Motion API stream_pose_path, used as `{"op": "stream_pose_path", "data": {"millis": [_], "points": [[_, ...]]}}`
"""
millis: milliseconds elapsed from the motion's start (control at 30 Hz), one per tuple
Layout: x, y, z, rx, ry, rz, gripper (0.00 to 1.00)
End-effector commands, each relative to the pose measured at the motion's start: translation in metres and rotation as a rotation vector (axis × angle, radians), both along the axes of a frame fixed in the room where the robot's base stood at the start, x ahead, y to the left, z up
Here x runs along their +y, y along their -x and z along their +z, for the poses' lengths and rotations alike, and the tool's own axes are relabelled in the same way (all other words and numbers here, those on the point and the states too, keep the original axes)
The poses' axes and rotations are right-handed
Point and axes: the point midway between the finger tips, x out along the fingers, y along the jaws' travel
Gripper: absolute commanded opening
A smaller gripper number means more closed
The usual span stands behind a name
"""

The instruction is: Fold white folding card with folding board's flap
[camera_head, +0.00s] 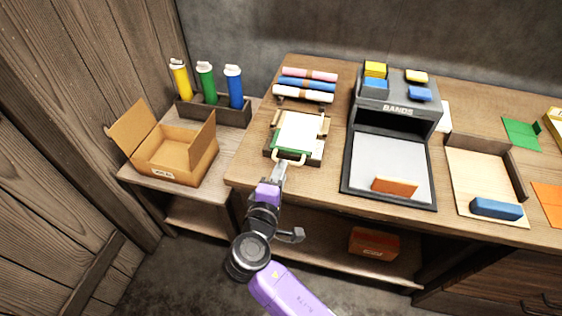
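The folding board (269,146) lies on the left part of the workbench, with wooden pieces at its back and sides. A white folding card (299,130) lies on it, and a green part (283,148) shows along the card's front and left edges. A cream looped handle (297,161) sticks out at the board's front edge; I take it to be the flap's handle. My gripper (279,168) is right at the left side of this handle, in front of the board. Its fingers are too small to tell whether they are open or shut on the handle.
Rolls of coloured paper (306,85) lie behind the board. A grey BANDS stand (398,112) with a tray and an orange block (395,187) is to the right. An open cardboard box (172,152) and coloured bottles (207,83) stand on the lower left table.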

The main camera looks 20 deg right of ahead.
Motion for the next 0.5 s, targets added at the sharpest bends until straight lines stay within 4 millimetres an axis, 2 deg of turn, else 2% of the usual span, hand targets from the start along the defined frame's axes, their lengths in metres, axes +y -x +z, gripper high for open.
{"op": "stream_pose_path", "data": {"millis": [300,500], "points": [[-0.027,-0.036,-0.010,0.000,-0.002,-0.001,0.31],[-0.033,-0.044,-0.013,0.000,-0.003,0.001,0.31]]}}
